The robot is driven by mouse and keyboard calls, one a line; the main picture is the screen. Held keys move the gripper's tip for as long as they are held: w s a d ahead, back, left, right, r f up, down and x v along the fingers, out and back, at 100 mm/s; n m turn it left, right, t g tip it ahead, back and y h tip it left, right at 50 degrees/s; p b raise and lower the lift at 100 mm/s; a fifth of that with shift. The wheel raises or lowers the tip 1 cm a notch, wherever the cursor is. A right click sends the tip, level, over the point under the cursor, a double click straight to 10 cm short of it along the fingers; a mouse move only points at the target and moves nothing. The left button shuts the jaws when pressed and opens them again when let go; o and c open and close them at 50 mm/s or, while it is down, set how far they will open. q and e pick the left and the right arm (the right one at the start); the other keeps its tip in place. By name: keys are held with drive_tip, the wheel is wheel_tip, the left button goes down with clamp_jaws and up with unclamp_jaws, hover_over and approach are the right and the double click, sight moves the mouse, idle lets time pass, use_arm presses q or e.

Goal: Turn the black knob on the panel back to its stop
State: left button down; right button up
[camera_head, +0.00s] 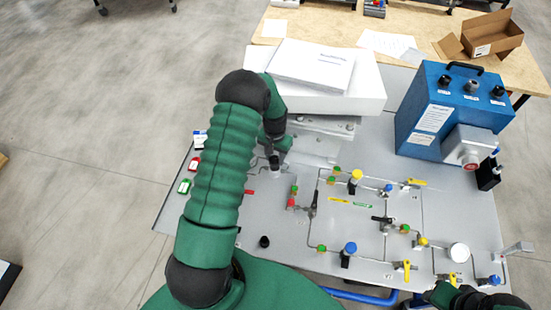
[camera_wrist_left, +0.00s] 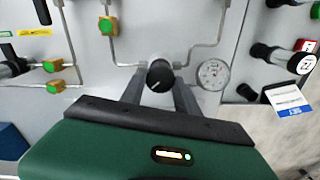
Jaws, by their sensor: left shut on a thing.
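The black knob (camera_wrist_left: 160,74) sits on the grey panel (camera_wrist_left: 120,78), with a white mark on its face. In the wrist view my left gripper's two grey fingers stand on either side of it, shut on the knob. In the head view the left gripper (camera_head: 273,158) is at the panel's upper left, and the dark knob there is hard to tell from the fingers. My right arm shows only in part at the lower right corner of the head view; its fingers cannot be made out.
A round gauge (camera_wrist_left: 213,74) sits close to the right of the knob, with thin pipes around. Several coloured valves spread over the panel's right. A white box (camera_head: 345,92) lies behind the panel. A blue analyser box (camera_head: 428,118) stands at the back right.

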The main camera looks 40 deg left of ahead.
use_arm(q)
drive_tip(key=n, duration=0.2)
drive_tip(key=n+b, duration=0.1)
drive_tip(key=n, duration=0.1)
drive_tip(key=shift+s+f+n, duration=0.2)
drive_tip(key=shift+n, duration=0.1)
drive_tip(key=shift+d+n+b, duration=0.15)
drive_tip(key=shift+n+b, duration=0.15)
drive_tip(key=shift+n, duration=1.9)
drive_tip(key=shift+s, duration=0.1)
drive_tip(key=c, duration=1.2)
unclamp_jaws()
drive_tip(key=shift+c, duration=0.2)
drive_tip(key=o, duration=0.3)
drive_tip(key=shift+o, duration=0.2)
drive_tip(key=shift+w, duration=0.2)
drive_tip(key=shift+r, duration=0.15)
